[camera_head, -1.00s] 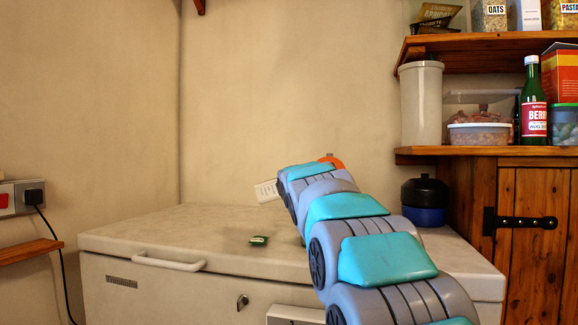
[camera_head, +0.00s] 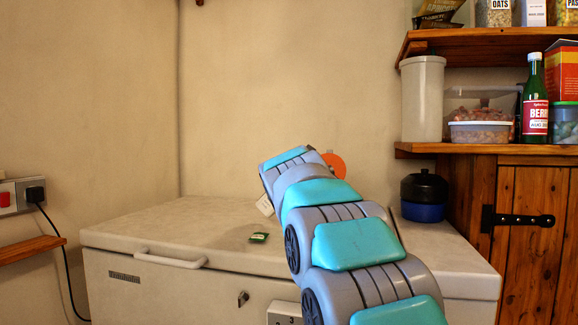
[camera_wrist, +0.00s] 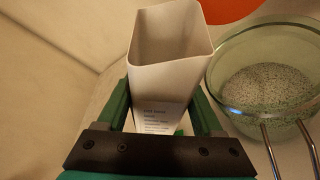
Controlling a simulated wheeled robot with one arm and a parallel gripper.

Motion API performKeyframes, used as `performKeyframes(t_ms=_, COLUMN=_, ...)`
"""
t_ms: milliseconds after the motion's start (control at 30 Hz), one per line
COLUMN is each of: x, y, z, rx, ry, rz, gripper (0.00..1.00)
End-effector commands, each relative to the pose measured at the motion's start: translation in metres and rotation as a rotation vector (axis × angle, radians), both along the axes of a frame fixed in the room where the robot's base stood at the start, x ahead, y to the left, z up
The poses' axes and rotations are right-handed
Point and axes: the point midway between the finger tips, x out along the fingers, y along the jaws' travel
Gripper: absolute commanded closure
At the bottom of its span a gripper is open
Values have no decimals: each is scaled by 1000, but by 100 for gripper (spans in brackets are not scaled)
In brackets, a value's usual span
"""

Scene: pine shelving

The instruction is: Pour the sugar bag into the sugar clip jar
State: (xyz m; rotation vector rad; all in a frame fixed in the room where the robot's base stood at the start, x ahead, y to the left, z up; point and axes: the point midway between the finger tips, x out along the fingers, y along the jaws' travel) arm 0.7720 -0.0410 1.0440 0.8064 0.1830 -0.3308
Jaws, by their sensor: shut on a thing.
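The sugar bag (camera_wrist: 168,80) is a white, open-topped packet with small print low on its front. In the wrist view it stands between the green fingers of my gripper (camera_wrist: 165,118), which is shut on it. Its mouth faces up in that picture, and I see no contents inside. The sugar clip jar (camera_wrist: 300,112) is a clear glass jar with wire clips, just right of the bag. It is open and holds pale, speckled grains. In the head view my arm hides the jar and gripper; a small white piece, probably the bag (camera_head: 265,206), shows at the arm's left.
An orange-red disc (camera_wrist: 226,8), perhaps the jar's lid or seal, is behind the jar. The chest freezer top (camera_head: 180,228) is mostly clear, with a small green packet (camera_head: 259,237). A dark blue pot (camera_head: 424,197) stands right of my arm, near the shelves (camera_head: 480,150).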

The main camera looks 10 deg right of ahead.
Motion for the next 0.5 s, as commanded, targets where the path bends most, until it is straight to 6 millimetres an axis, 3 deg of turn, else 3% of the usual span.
performKeyframes(t_ms=500, x=3, y=3, z=29, rx=-260, ry=144, rz=-1, gripper=100)
